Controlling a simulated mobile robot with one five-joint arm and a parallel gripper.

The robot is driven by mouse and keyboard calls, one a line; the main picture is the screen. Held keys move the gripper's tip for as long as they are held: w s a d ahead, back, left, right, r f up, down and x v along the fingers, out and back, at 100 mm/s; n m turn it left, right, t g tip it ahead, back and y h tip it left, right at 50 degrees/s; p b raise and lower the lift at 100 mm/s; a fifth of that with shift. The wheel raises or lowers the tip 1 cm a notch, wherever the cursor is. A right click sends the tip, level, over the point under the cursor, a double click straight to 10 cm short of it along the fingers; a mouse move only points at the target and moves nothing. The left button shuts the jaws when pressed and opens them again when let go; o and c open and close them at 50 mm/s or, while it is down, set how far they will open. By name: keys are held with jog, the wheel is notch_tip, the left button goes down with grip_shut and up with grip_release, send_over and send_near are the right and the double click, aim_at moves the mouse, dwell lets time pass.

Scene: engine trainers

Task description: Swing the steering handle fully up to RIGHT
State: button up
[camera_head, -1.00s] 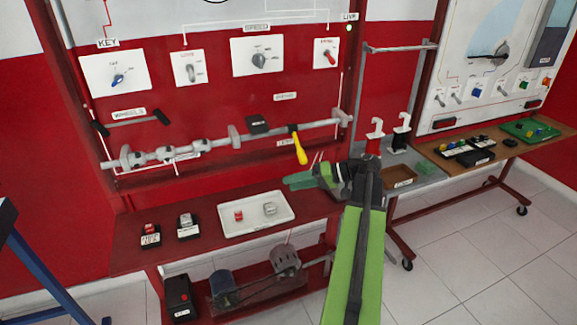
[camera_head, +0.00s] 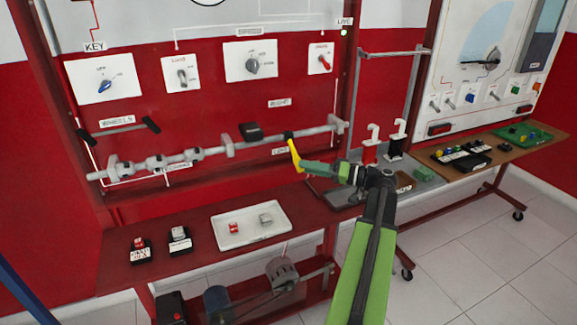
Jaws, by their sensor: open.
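A yellow handle (camera_head: 294,154), seemingly the steering handle, hangs down and slightly right from a black collar on a long grey shaft (camera_head: 190,156) across the red panel. My gripper (camera_head: 307,166) has green fingers. It reaches in from the right, with its tips at the lower part of the yellow handle. The tips overlap the handle's lower end in the picture; I cannot tell whether they touch it. The gripper is open, though the gap between the fingers is hard to see from here.
A white tray (camera_head: 221,237) with small parts lies on the red shelf below. Red and black clamp-like parts (camera_head: 370,151) stand just right of the gripper. White switch plates (camera_head: 249,62) are above.

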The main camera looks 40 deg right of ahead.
jog(key=x, duration=0.6)
jog(key=shift+w+a, duration=0.2)
jog(key=shift+w, duration=0.15)
grip_shut()
dwell(0.9)
